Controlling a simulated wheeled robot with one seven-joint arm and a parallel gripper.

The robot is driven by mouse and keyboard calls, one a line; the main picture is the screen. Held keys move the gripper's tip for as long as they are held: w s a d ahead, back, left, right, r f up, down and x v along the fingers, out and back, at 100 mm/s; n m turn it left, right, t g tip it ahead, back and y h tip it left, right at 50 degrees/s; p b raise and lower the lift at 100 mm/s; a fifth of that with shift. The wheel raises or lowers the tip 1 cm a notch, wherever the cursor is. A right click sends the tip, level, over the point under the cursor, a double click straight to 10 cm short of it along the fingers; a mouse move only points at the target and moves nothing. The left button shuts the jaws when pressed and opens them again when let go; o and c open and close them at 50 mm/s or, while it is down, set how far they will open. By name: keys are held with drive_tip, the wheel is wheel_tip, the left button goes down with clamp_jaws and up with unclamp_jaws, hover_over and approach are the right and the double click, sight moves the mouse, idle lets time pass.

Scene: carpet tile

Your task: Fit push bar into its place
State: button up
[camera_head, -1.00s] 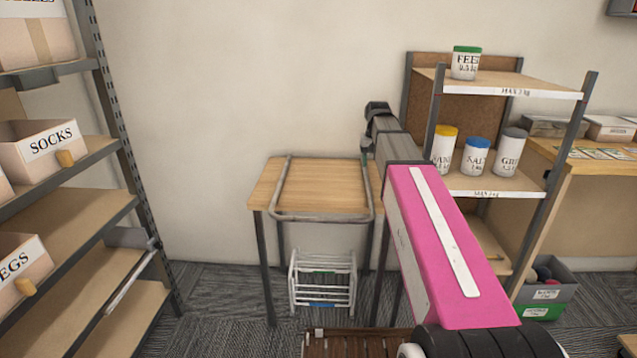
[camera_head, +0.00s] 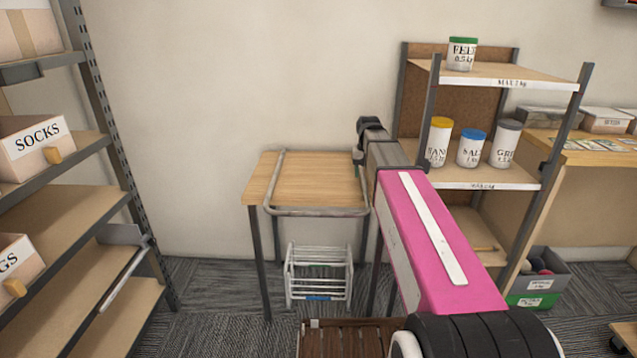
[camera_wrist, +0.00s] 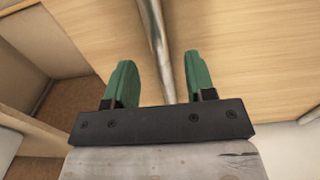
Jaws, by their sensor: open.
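The push bar, a U-shaped grey metal tube (camera_head: 315,212), lies on top of a small wooden table (camera_head: 318,180), its long side along the front edge. My gripper is at the table's right side in the head view, its fingers mostly hidden by my arm. In the wrist view my gripper (camera_wrist: 158,78) has its two green fingers apart.
A shelf with jars (camera_head: 485,180) stands close at the right of my arm. A white wire rack (camera_head: 318,275) is under the table, and a brown slatted crate (camera_head: 350,340) is in front. A tall shelf with boxes (camera_head: 35,150) is at the left.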

drive_tip(key=shift+f, duration=1.4)
clamp_jaws()
drive_tip(key=shift+r, duration=0.15)
